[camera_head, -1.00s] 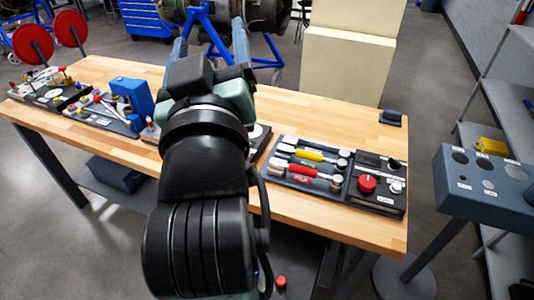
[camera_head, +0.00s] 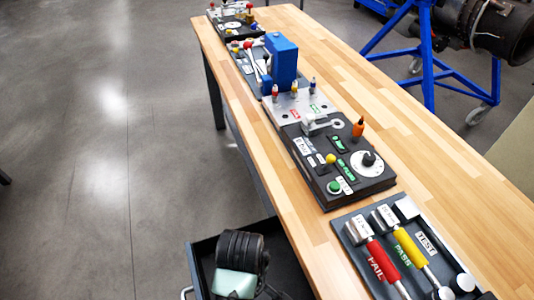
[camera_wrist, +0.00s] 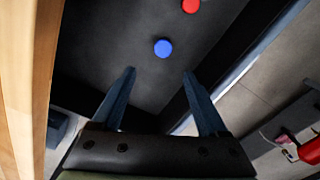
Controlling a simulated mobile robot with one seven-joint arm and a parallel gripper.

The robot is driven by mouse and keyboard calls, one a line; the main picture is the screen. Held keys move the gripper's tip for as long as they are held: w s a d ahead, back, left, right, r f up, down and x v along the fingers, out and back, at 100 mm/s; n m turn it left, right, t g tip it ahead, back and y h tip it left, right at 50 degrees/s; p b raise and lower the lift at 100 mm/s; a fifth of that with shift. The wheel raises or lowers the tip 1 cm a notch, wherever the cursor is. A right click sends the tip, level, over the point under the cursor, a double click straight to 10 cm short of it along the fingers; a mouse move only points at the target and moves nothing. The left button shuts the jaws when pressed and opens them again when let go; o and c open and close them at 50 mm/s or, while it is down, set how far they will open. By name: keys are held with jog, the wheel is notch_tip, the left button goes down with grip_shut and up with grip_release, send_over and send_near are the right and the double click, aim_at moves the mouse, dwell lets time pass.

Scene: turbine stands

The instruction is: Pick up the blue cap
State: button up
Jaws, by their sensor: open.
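The blue cap (camera_wrist: 163,48) is a small round disc lying on the dark floor of a drawer or tray (camera_wrist: 95,45) in the wrist view. My gripper (camera_wrist: 158,76) is open and empty, its two fingers spread apart. The cap lies beyond the fingertips in the picture, roughly between their lines and apart from both. In the head view the dark tray (camera_head: 205,255) shows beside the workbench, below its top. My arm covers part of it, and neither the cap nor my gripper can be seen there.
A red cap (camera_wrist: 190,5) lies near the blue one. The wooden workbench (camera_head: 440,125) edge runs close along the left of the wrist view. Panels with a knob (camera_head: 368,159), a blue block (camera_head: 281,62) and red and yellow handled tools stand on it. Grey floor (camera_head: 90,170) is clear at left.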

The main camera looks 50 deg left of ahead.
jog(key=f, duration=0.6)
jog(key=shift+s, duration=0.25)
jog(key=shift+d+f, duration=0.2)
jog(key=shift+f, duration=1.35)
jog(key=shift+d+f, duration=0.2)
jog(key=shift+f, duration=1.35)
grip_shut()
